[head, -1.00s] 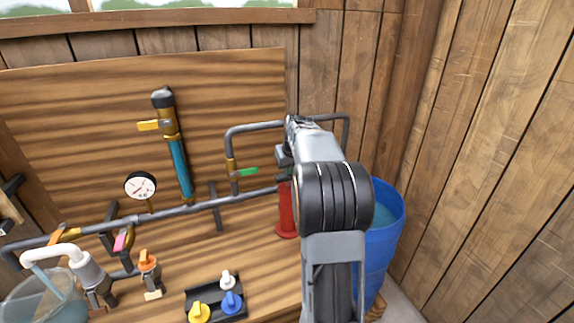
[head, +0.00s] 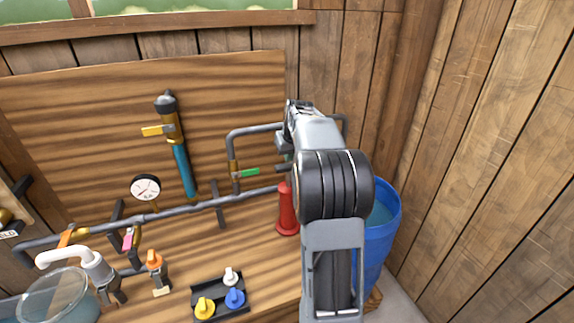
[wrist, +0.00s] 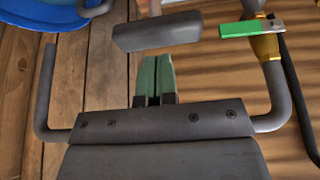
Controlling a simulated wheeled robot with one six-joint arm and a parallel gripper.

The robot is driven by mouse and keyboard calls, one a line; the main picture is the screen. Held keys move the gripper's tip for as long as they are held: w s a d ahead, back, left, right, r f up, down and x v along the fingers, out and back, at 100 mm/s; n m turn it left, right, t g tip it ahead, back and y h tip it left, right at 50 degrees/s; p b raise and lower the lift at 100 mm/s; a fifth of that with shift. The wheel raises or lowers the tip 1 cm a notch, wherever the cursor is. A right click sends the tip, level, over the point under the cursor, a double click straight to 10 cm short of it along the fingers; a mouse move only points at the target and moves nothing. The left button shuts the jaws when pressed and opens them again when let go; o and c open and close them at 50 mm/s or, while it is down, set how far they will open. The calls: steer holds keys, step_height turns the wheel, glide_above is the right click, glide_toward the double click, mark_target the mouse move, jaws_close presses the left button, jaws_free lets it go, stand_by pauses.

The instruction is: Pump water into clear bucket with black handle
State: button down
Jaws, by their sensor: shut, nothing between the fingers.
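A clear bucket (head: 62,296) holding water stands at the lower left, under the white curved spout (head: 62,254). I cannot make out its black handle. A red pump cylinder (head: 287,212) stands upright on the bench, partly behind my arm. A dark grey bar, apparently the pump handle (wrist: 157,31), lies just beyond my fingertips in the wrist view. My gripper (wrist: 155,62) is shut and empty, its green fingers together and pointing at the bar. I cannot tell whether they touch it. In the head view my arm hides most of the gripper.
A green-handled valve (head: 245,172) sits on the pipe left of the pump. A gauge (head: 145,188), an orange-handled valve (head: 155,262) and a black tray (head: 222,304) with coloured knobs are farther left. A blue barrel (head: 390,218) stands right, beside the wood wall.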

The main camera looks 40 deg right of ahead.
mark_target(290, 167)
stand_by(0.3)
steer(key=shift+f+b, duration=2.35)
steer(key=shift+f, duration=0.85)
step_height(290, 167, up, 6)
steer(key=p, duration=0.5)
steer(key=shift+r, duration=0.2)
steer(key=shift+f, duration=0.1)
steer(key=shift+f+b, duration=2.3)
steer(key=shift+f, duration=0.8)
step_height(290, 167, up, 6)
steer(key=p, duration=0.5)
steer(key=shift+r, duration=0.1)
